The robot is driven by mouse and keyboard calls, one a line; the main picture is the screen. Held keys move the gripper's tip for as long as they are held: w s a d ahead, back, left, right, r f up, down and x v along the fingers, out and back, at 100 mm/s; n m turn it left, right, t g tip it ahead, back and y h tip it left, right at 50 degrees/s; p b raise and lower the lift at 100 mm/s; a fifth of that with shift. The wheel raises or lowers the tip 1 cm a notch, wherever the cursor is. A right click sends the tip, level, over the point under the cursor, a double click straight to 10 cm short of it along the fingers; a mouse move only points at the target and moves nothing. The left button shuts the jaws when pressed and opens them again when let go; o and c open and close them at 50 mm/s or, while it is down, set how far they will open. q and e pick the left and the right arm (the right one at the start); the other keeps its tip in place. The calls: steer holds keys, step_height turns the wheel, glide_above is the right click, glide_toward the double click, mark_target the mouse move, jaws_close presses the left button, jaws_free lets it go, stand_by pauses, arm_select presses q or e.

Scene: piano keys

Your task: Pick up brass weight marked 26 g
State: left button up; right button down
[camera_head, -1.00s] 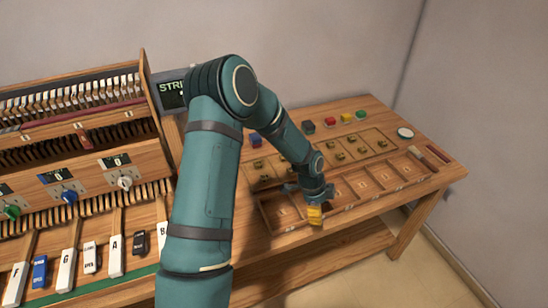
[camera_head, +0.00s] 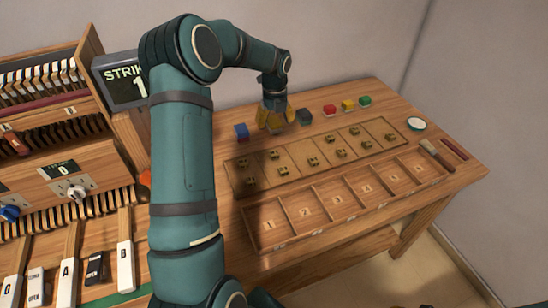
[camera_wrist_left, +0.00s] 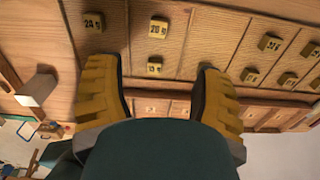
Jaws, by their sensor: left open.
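The brass weights are small blocks on a shallow wooden tray (camera_head: 297,163). In the left wrist view, one weight (camera_wrist_left: 158,28) has a blurred label that may read 26 g. A weight marked about 13 g (camera_wrist_left: 154,67) lies close to it, between my fingertips in the picture. One that looks like 23 g (camera_wrist_left: 93,22) is at upper left, and one like 27 g (camera_wrist_left: 270,43) is at right. My left gripper (camera_head: 275,122) is open and empty, above the tray's back edge; its yellow fingers (camera_wrist_left: 156,72) are spread apart. My right gripper is not in view.
A numbered compartment box (camera_head: 335,198) stands in front of the tray. A white round dish (camera_head: 417,124) and a brush (camera_head: 437,154) are at right. A piano mechanism (camera_head: 60,170) stands left.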

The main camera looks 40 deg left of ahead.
arm_select(q)
steer(key=b, duration=0.2)
glide_above(274, 154)
steer(key=f, duration=0.6)
steer(key=w+f, duration=0.1)
steer(key=f, duration=0.2)
steer(key=shift+a, duration=0.2)
steer(key=f, duration=0.4)
steer(key=shift+s+d+f+b, duration=0.15)
steer(key=shift+s+f+b, duration=0.1)
steer(key=shift+s+b, duration=0.15)
steer(key=shift+f, duration=0.4)
steer(key=c, duration=1)
